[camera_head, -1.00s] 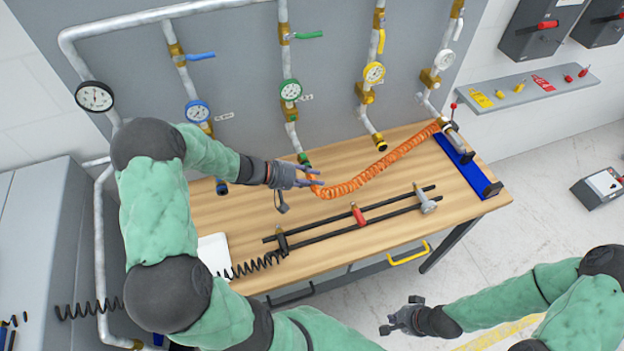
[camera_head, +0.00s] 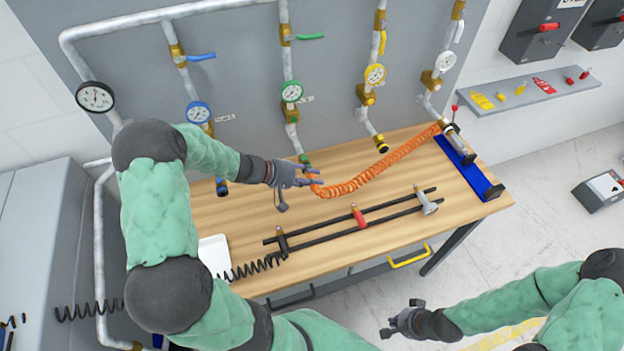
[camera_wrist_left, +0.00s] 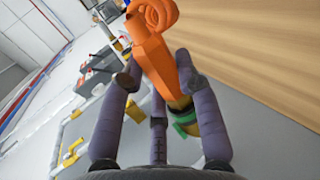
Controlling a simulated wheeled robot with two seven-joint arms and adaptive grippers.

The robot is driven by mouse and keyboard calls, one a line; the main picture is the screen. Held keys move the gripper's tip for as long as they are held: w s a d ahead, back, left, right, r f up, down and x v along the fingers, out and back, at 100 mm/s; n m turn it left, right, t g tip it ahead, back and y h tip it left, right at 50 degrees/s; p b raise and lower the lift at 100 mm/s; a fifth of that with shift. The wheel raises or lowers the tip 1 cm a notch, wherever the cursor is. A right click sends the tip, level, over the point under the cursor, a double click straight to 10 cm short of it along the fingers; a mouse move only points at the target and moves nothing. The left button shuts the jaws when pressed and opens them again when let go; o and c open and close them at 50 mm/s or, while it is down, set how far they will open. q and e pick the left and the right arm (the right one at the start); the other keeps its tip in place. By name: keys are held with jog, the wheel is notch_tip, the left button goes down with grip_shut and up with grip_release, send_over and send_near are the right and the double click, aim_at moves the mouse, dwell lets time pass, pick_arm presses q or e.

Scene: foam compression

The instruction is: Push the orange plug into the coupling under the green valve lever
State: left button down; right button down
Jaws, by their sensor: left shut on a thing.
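My left gripper (camera_head: 309,177) is shut on the orange plug at the left end of the orange coiled hose (camera_head: 345,188). In the left wrist view the orange plug (camera_wrist_left: 153,62) lies between the fingers (camera_wrist_left: 158,95). Its lower end meets a brass piece with a green ring, the coupling (camera_wrist_left: 186,122); the fingers partly hide the joint, so I cannot tell how deep the plug sits. In the head view the green coupling (camera_head: 304,158) is just above the gripper, on the pipe below the green valve lever (camera_head: 310,36). My right gripper (camera_head: 400,317) is open and empty, off the table's front.
Blue (camera_head: 221,187) and yellow (camera_head: 381,144) pipe ends flank the green one. Black rails with a red clamp (camera_head: 358,216) lie on the wooden table (camera_head: 240,225). A blue holder (camera_head: 480,181) is at the right edge. The hose hangs across the tabletop.

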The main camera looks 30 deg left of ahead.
pick_arm(q)
jog(key=shift+w+a+r, duration=0.1)
jog(key=c, duration=0.8)
grip_release()
jog(key=v, duration=1.2)
